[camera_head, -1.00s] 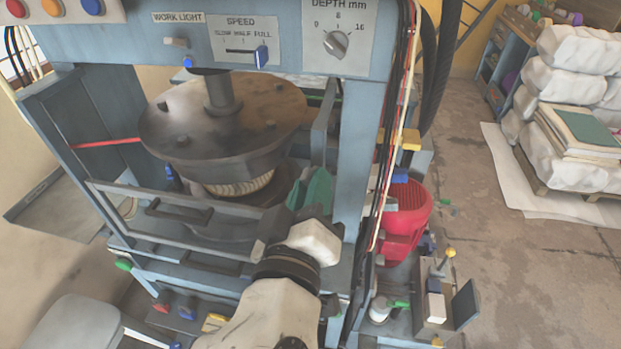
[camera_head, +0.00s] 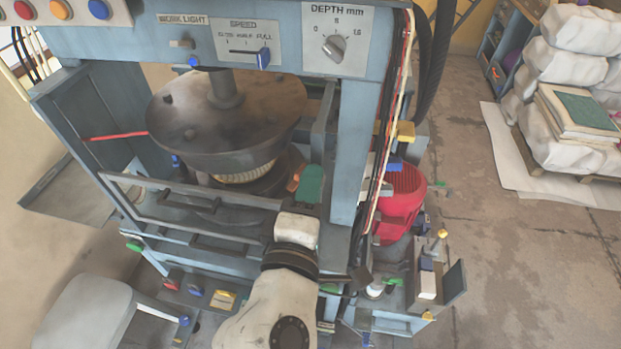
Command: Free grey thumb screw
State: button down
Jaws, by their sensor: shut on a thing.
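My gripper (camera_head: 303,187) is beyond my white wrist, at the right front of the press, close to the right end of the barred front guard (camera_head: 150,210). Its green part shows broad side on, with a small orange part to its left. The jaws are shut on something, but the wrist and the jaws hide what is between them. I cannot make out the grey thumb screw in this view.
The round dark press plate (camera_head: 225,115) hangs behind the guard. The blue right post (camera_head: 356,150), with cables along it, stands close to the right of my gripper. A red motor housing (camera_head: 400,205) lies beyond it. A grey seat (camera_head: 85,310) is at the lower left.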

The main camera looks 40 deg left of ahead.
jog(key=shift+f+n, duration=0.1)
jog(key=shift+n, duration=0.3)
jog(key=c, duration=1.2)
grip_release()
jog(key=b+v, duration=0.2)
jog(key=v, duration=0.9)
jog(key=shift+w, duration=0.1)
